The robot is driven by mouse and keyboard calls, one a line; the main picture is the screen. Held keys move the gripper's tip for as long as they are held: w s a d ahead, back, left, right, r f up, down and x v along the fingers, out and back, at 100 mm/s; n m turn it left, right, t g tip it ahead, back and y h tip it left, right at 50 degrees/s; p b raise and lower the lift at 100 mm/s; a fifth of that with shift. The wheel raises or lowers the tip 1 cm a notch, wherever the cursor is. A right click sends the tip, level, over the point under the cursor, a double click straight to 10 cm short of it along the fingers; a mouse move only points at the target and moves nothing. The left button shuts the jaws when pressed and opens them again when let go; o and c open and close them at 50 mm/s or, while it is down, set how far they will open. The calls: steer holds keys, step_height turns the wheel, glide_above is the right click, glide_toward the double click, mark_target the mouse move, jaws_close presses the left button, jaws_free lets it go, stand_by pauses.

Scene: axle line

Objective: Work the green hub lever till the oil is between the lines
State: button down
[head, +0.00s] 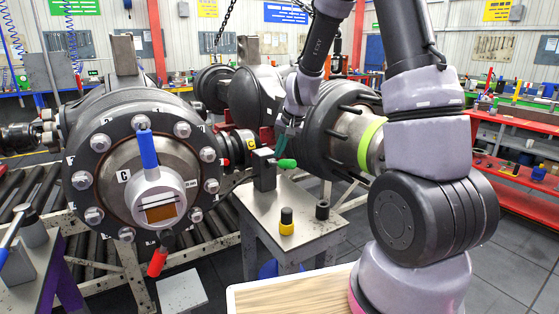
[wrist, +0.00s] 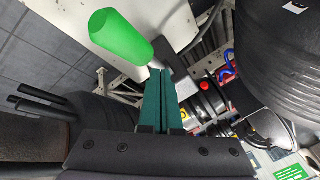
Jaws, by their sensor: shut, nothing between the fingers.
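The green lever handle (head: 286,163) sticks out to the right from a black block on the grey stand. In the wrist view the green handle (wrist: 121,37) is large, just above and left of my fingertips. My gripper (head: 290,130) is above the lever in the head view. Its teal fingers (wrist: 160,75) are pressed together with nothing between them. The tips are close to the inner end of the handle; I cannot tell whether they touch it. The oil window (head: 161,213) on the left hub face shows amber oil; its lines are too small to read.
A blue lever (head: 147,150) stands up on the hub marked C, and a red lever (head: 157,262) hangs below it. A yellow-black piece (head: 287,222) and a black cup (head: 322,210) stand on the grey stand (head: 300,237).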

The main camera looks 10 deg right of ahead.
steer(key=shift+w+a+r, duration=0.1)
steer(key=shift+w+r, duration=0.05)
steer(key=shift+r, duration=0.4)
steer(key=shift+w+a+r, duration=0.1)
steer(key=shift+w+r, duration=0.15)
steer(key=shift+r, duration=0.55)
steer(key=shift+w+a+r, duration=0.1)
steer(key=shift+w+r, duration=0.2)
steer(key=shift+r, duration=0.45)
steer(key=shift+w+a+r, duration=0.1)
steer(key=shift+w+r, duration=0.15)
steer(key=shift+r, duration=0.55)
steer(key=s+d+r+t, duration=0.1)
steer(key=s+d+r, duration=0.2)
steer(key=s+r, duration=1.1)
steer(key=s+d+r, duration=0.1)
steer(key=s+r, duration=0.1)
steer(key=s, duration=0.5)
steer(key=s+d+r+t, duration=0.1)
steer(key=s+d, duration=0.1)
steer(key=s, duration=0.6)
steer(key=shift+s+r+t, duration=0.3)
steer(key=shift+r, duration=0.05)
